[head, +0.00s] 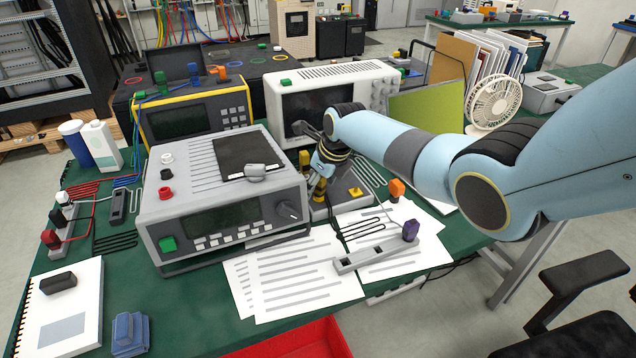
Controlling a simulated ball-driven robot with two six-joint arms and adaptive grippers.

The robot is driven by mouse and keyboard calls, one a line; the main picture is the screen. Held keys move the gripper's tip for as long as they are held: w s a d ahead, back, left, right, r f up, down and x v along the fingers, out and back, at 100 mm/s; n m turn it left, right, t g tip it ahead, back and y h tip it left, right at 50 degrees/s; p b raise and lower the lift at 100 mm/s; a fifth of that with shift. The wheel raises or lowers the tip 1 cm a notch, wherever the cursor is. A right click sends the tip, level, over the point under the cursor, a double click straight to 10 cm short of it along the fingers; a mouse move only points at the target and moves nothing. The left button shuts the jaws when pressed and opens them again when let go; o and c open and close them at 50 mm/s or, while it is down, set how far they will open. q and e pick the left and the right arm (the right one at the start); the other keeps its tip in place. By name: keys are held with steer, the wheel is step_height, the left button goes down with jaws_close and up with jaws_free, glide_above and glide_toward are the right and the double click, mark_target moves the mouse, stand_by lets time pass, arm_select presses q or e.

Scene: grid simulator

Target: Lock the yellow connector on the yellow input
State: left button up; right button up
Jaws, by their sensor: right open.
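My right arm comes in from the right. Its gripper (318,184) points down just right of the grey bench instrument, above a small box. The gripper is open, but its fingertips are small and partly hidden among dark parts. A small yellow piece (355,192) sits on top of the box (342,209), right of the gripper. Another yellow patch (319,198) shows at the fingertips. I cannot tell which yellow piece is the connector and which the input, or whether the gripper touches either. My left gripper is not in view.
The grey instrument (225,195) stands close left of the gripper. A white oscilloscope (330,95) is behind it. Papers (290,275) and a grey strip with a purple connector (411,230) lie in front. An orange connector (397,188) stands to the right.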

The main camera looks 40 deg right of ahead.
steer(key=shift+d, duration=0.15)
steer(key=shift+n+y, duration=0.4)
steer(key=shift+n, duration=0.7)
steer(key=n+y+b, duration=0.1)
steer(key=n, duration=0.1)
steer(key=shift+f+n, duration=0.15)
steer(key=shift+n, duration=0.15)
steer(key=shift+n+g+b, duration=0.3)
steer(key=shift+n+b, duration=0.05)
steer(key=shift+n, duration=0.15)
steer(key=shift+n+y, duration=0.3)
